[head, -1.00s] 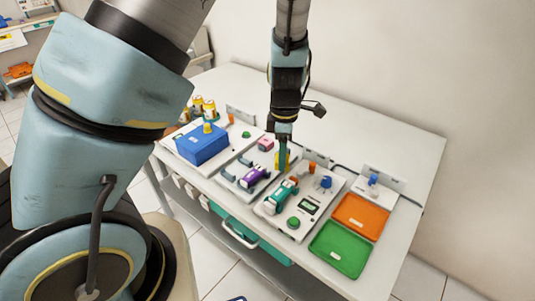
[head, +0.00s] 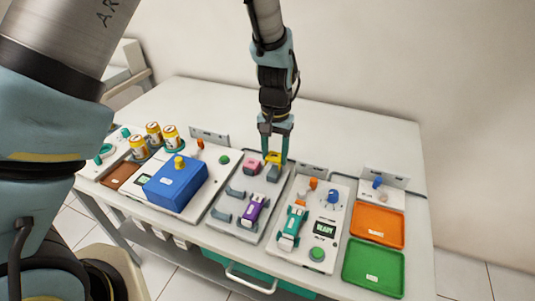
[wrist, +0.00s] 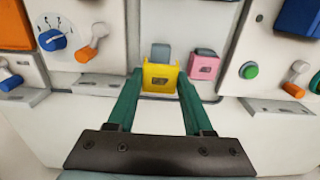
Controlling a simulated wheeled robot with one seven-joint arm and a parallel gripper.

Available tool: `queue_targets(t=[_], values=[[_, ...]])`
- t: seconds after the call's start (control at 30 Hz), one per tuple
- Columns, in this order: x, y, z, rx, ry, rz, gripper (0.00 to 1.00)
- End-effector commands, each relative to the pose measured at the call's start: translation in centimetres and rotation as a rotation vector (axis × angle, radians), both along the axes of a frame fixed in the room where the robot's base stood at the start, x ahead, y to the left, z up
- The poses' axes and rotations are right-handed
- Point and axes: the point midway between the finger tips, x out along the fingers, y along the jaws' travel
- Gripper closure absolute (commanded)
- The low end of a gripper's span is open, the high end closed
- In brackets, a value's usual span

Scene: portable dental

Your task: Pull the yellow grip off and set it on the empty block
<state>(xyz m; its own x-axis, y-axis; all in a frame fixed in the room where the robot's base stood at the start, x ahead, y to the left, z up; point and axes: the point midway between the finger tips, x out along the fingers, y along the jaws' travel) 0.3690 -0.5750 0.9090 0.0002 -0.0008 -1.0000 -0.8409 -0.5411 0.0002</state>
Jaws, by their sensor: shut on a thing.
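The yellow grip (head: 273,158) is held between the two teal fingers of my gripper (head: 275,148). In the wrist view the yellow grip (wrist: 160,78) sits between the fingertips (wrist: 158,84). A bare grey block (head: 273,173) stands just on the robot's side of it; it also shows past the grip in the wrist view (wrist: 160,52). The grip looks apart from this block, but the exact gap cannot be told. A pink grip (head: 252,167) sits beside it on the same white panel, left in the head view and right in the wrist view (wrist: 204,66).
A purple piece (head: 254,210) lies near two grey supports (head: 235,193). A teal piece (head: 291,226) and a blue knob (head: 332,197) are on the panel at right. A blue box (head: 175,186) stands left; orange (head: 376,226) and green (head: 373,268) trays are right. The table behind is clear.

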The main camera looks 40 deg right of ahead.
Motion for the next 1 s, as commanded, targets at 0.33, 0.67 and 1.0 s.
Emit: queue_targets(t=[0.33,0.67,1.0], values=[[0.0,0.0,-2.1,0.002,0.001,-0.003,1.00],[0.0,0.0,-4.5,0.001,0.001,-0.002,1.00],[0.0,0.0,-4.6,0.001,0.001,-0.001,1.00]])
